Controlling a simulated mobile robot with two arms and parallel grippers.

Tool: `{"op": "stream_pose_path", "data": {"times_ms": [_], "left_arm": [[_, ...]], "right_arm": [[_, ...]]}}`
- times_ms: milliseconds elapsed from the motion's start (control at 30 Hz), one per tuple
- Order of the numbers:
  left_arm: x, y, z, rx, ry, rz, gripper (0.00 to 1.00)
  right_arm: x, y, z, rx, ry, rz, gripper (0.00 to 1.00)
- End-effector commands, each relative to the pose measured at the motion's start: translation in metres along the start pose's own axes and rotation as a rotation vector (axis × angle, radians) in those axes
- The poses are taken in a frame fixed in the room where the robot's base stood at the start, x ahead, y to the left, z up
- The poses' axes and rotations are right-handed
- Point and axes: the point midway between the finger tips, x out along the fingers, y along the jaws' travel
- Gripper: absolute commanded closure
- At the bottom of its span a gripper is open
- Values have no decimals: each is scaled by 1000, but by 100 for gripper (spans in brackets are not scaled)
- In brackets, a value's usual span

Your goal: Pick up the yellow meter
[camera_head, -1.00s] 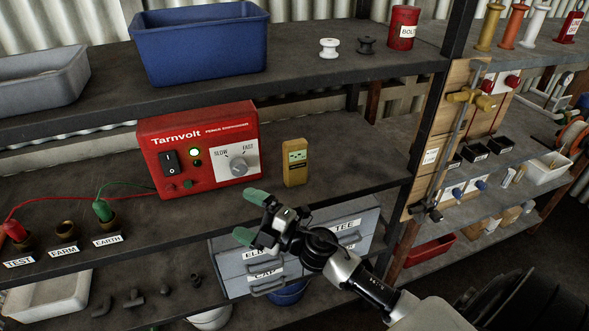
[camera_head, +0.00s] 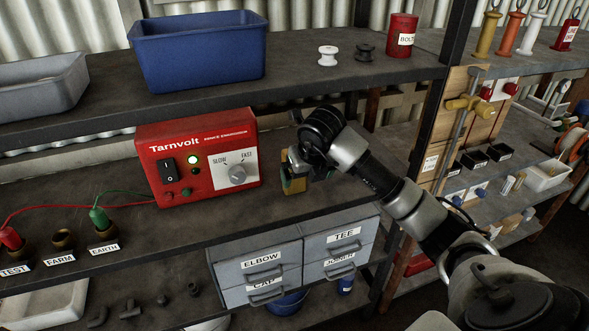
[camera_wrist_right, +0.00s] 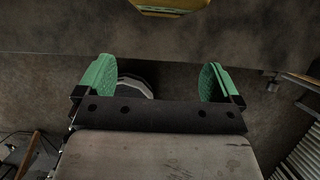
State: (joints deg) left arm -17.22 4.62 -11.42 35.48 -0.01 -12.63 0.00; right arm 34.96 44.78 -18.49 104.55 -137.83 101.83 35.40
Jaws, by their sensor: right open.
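The yellow meter (camera_head: 291,186) stands on the middle shelf, right of the red Tarnvolt box. In the head view my right gripper hides most of it. It also shows in the right wrist view, cut by the top edge (camera_wrist_right: 172,5). My right gripper (camera_head: 299,181) is in front of the meter at the shelf's front. In the right wrist view its green fingertips (camera_wrist_right: 157,82) are wide apart with nothing between them, and the meter is beyond them. I cannot tell from the head view whether a finger touches it. My left gripper is not in view.
The red Tarnvolt box (camera_head: 196,160) stands close to the left of the meter. A grey drawer unit (camera_head: 296,256) hangs under the shelf edge. The upper shelf (camera_head: 293,76) holds a blue bin (camera_head: 199,50) and overhangs behind. Shelf right of the meter is clear.

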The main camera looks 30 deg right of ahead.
Motion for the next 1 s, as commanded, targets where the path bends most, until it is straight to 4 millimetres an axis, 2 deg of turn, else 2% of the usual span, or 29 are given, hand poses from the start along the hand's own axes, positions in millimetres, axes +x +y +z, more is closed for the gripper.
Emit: {"op": "stream_pose_path", "data": {"times_ms": [100,367,667,800,1000], "left_arm": [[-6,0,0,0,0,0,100],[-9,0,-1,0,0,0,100],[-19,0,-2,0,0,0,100],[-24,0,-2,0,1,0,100],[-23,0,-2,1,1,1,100]], "right_arm": [[6,1,18,0,2,2,4],[14,1,34,0,2,2,4],[29,2,71,-2,3,3,4],[40,1,69,-3,4,2,4],[42,1,68,-4,1,2,4]]}}
